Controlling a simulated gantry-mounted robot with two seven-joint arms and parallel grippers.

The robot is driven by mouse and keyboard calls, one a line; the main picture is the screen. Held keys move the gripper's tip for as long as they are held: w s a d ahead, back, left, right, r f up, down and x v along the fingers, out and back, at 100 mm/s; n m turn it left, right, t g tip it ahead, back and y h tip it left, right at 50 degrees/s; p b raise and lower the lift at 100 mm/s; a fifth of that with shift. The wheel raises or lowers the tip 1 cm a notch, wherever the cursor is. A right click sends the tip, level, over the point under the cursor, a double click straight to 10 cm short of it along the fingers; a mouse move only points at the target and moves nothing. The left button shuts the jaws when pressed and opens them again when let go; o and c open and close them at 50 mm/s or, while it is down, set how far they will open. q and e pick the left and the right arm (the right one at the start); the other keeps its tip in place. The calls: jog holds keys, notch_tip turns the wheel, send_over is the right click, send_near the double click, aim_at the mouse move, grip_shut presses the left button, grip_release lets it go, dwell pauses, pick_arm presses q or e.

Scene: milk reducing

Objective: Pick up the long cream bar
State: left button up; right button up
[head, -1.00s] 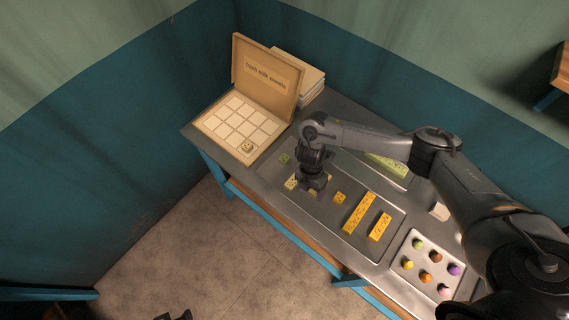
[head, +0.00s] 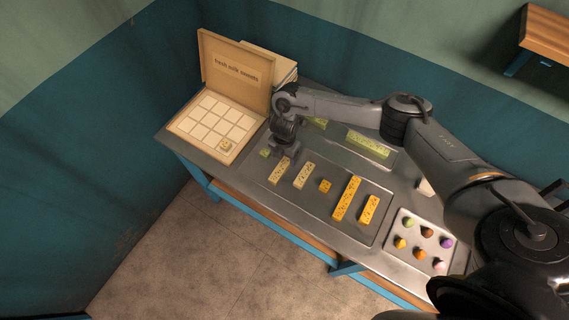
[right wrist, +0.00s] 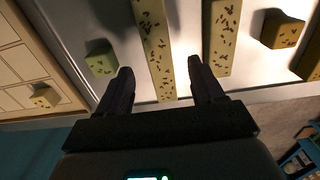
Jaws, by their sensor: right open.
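The long cream bar (head: 279,172), dotted with dark flecks, lies on the metal tray, its far part hidden by my right gripper (head: 286,154). In the right wrist view, the long cream bar (right wrist: 155,45) runs between the spread fingers of my open right gripper (right wrist: 160,72), nearer the left finger's line. The right fingertip shows in the gap before a shorter cream bar (right wrist: 223,40). I cannot tell how high the fingers are above the tray. My left gripper is out of view.
A green cube (right wrist: 101,60) sits close left of the left finger. An orange cube (head: 325,185) and two orange bars (head: 347,199) lie to the right. An open box (head: 187,127) with one sweet stands at left; a candy tray (head: 394,247) is at right.

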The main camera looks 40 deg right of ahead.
aim_at(285, 162)
jog(key=shift+w+d+f, duration=0.1)
jog(key=shift+d+f, duration=0.05)
jog(key=shift+f, duration=2.05)
jog(key=shift+c, duration=0.3)
grip_shut()
